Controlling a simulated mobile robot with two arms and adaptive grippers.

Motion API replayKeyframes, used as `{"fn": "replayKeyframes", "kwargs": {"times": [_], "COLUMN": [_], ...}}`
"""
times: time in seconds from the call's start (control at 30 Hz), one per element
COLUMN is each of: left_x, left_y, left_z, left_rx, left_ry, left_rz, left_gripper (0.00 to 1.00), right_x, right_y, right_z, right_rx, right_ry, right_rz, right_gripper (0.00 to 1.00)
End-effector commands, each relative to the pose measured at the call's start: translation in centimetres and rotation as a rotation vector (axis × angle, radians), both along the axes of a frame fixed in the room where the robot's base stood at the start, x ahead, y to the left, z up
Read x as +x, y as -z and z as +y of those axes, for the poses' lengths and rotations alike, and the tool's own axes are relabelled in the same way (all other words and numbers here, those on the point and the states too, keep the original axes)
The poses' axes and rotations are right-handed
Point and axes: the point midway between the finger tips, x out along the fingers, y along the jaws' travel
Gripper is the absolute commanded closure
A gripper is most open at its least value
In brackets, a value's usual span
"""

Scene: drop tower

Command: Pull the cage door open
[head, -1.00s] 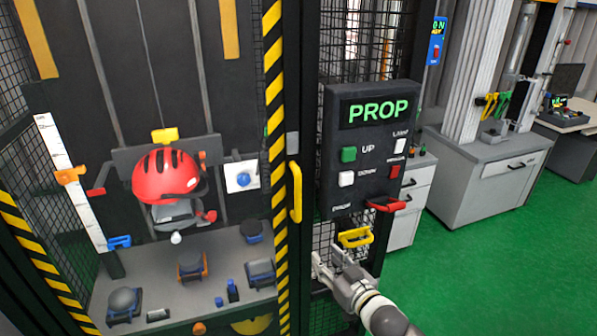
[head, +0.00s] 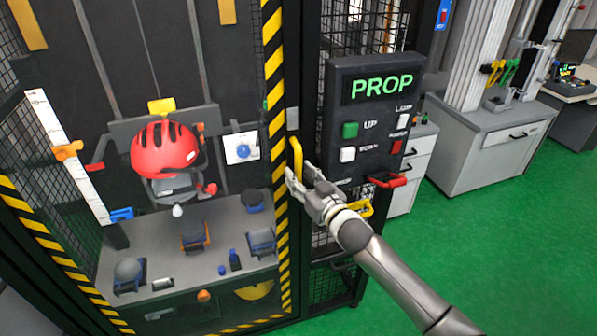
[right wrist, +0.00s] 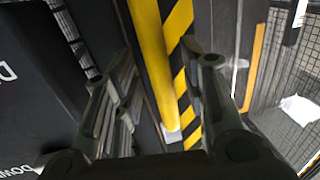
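The cage door is the tall front with black-and-yellow striped edges (head: 273,90), and it looks shut against the dark post. Its yellow handle (head: 297,155) stands upright beside the striped edge. My right gripper (head: 299,173) is at the lower part of this handle, with its fingers hiding the lower end. In the right wrist view, the yellow handle (right wrist: 153,60) runs between the two spread fingers (right wrist: 160,75). The right gripper is open, and I cannot tell whether a finger touches the handle. My left gripper is not in view.
The control panel (head: 365,120) with a red handle (head: 388,181) is just right of the door handle. A yellow handle (head: 358,209) below it is partly behind my arm. A red helmet (head: 165,150) is inside the cage. Green floor (head: 470,240) is clear at right.

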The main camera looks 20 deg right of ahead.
Motion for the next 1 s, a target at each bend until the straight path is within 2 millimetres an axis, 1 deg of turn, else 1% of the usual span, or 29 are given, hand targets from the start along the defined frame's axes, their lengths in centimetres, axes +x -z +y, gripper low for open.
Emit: {"fn": "replayKeyframes", "kwargs": {"times": [0.07, 0.2, 0.5, 0.8, 1.0], "left_x": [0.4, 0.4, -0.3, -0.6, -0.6], "left_y": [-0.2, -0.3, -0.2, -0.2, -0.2], "left_z": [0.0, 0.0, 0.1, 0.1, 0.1], "left_rx": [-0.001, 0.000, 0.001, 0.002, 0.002], "left_ry": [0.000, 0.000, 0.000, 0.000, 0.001], "left_rz": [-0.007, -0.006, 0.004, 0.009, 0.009], "left_gripper": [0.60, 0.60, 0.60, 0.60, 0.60], "right_x": [0.7, 1.2, 1.3, 1.3, 1.3], "right_y": [-0.1, 0.0, 0.0, 0.0, 0.0], "right_z": [0.2, 0.3, 0.3, 0.3, 0.3], "right_rx": [0.000, 0.000, 0.000, 0.000, 0.000], "right_ry": [0.000, -0.001, -0.001, -0.001, 0.000], "right_rz": [-0.001, 0.000, 0.000, 0.000, 0.000], "right_gripper": [0.61, 0.61, 0.61, 1.00, 1.00]}}
